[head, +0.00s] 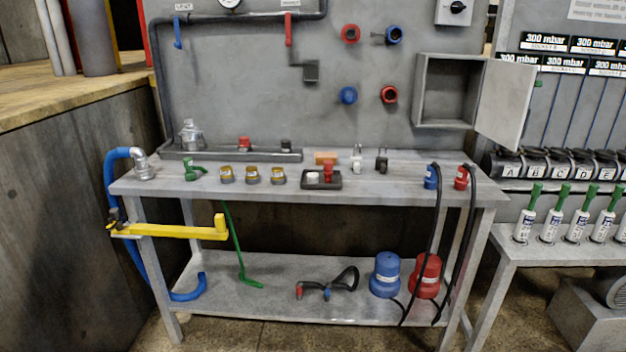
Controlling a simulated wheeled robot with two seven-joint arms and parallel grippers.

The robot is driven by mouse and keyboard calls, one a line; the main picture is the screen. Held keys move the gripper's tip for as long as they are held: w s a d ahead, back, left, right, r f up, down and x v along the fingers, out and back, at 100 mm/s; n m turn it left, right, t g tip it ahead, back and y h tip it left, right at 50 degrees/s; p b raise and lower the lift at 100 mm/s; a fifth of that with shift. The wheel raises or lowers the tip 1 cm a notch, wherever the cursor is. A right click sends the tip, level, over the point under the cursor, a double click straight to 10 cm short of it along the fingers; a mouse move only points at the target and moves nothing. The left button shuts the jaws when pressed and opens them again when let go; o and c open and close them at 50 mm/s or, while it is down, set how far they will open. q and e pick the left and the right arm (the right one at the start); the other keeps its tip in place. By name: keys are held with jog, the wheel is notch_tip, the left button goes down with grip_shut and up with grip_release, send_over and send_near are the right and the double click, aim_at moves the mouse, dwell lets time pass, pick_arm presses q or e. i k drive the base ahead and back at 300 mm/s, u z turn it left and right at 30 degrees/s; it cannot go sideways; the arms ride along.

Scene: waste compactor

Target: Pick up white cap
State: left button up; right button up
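A small white cap-like piece (312,177) sits in a shallow black tray (322,186) near the middle of the grey workbench top (400,188). It is beside a red piece (328,172) in the same tray. It is too small to make out in detail. Neither of my grippers shows in the head view, and nothing is touching the white piece.
Several brass-topped jars (252,175) stand left of the tray. An orange block (325,158) and white (356,160) and black (381,160) fittings stand behind it. Blue (430,177) and red (461,178) connectors are at right. A yellow bar (175,231) juts out below the bench top.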

aim_at(312, 177)
jog(key=u, duration=0.55)
jog(key=k, duration=0.65)
jog(key=z, duration=0.2)
jog(key=i, duration=0.75)
jog(key=z, duration=0.6)
jog(key=i, duration=0.85)
jog(key=u, duration=0.45)
